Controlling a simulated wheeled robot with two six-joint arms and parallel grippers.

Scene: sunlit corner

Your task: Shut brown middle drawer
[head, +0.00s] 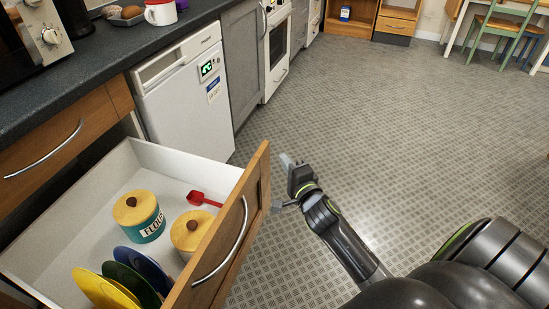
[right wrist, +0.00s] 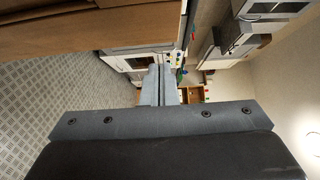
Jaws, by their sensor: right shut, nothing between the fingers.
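The brown drawer (head: 258,205) is pulled far out of the dark-topped counter, at lower left in the head view. It has a wooden front with a curved metal handle (head: 226,246) and a white inside. A wooden panel (right wrist: 80,28), likely the drawer front, fills the upper left of the right wrist view. My right gripper (head: 287,163) is just right of the front's far end, close to its outer face; I cannot tell whether it touches. Its fingers (right wrist: 158,85) are together and empty in the right wrist view. My left gripper is not in view.
The drawer holds a flour canister (head: 141,216), a second canister (head: 192,232), a red scoop (head: 204,199) and upright coloured plates (head: 125,278). A closed wooden drawer (head: 55,145) sits above it. A white dishwasher (head: 187,100) stands beyond. The tiled floor (head: 400,130) to the right is clear.

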